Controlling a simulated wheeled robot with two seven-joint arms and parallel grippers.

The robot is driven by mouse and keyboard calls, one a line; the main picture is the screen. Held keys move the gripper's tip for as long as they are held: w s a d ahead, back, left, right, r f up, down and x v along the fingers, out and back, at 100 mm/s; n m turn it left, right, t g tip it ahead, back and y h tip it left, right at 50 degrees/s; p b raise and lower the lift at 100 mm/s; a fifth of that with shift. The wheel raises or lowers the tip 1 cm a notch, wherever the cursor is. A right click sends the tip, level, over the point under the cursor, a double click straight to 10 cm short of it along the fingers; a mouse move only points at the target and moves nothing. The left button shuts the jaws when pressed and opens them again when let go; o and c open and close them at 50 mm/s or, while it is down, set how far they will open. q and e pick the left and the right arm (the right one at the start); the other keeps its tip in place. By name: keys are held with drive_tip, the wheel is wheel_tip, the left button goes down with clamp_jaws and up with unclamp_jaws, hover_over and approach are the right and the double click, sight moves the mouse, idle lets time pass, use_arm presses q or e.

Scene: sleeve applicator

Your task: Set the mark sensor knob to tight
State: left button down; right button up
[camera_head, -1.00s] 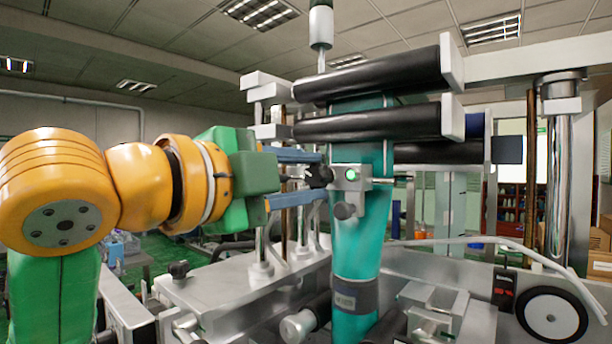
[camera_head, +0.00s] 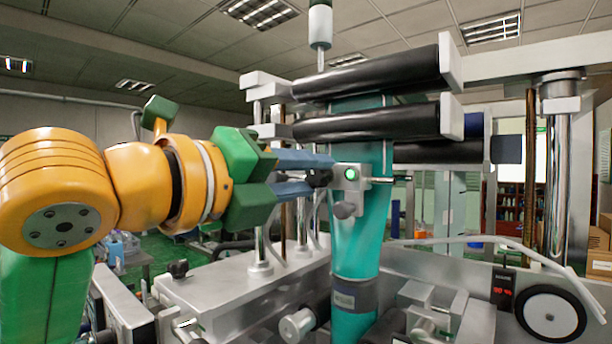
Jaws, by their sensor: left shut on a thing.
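The mark sensor (camera_head: 349,184) is a small silver block with a lit green spot, in front of the teal sleeve film (camera_head: 361,235). A black knob (camera_head: 322,179) sits at the left side of the sensor, mostly hidden by my fingers. My left gripper (camera_head: 316,172) comes in from the left and is shut on this knob. Its blue fingers are tilted, one above and one below. A grey round knob (camera_head: 345,210) is below the sensor block. Any scale or marking on the black knob cannot be made out. My right gripper is not in view.
Two black rollers (camera_head: 366,124) lie across the film above the sensor. A metal rod (camera_head: 380,180) sticks out to its right. Vertical posts (camera_head: 262,222) stand behind my left fingers. A black wheel (camera_head: 550,314) and a small red readout (camera_head: 502,291) are at lower right.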

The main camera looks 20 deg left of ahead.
use_arm(q)
drive_tip(key=shift+d+f+m, duration=0.1)
drive_tip(key=shift+f+m, duration=0.2)
drive_tip(key=shift+m, duration=0.8)
drive_tip(key=c, duration=0.5)
unclamp_jaws()
drive_tip(key=shift+s+r, duration=0.1)
drive_tip(key=shift+r, duration=0.1)
drive_tip(key=shift+s, duration=0.15)
drive_tip(key=b+v, duration=0.2)
drive_tip(key=v, duration=0.5)
drive_tip(key=shift+b, duration=0.35)
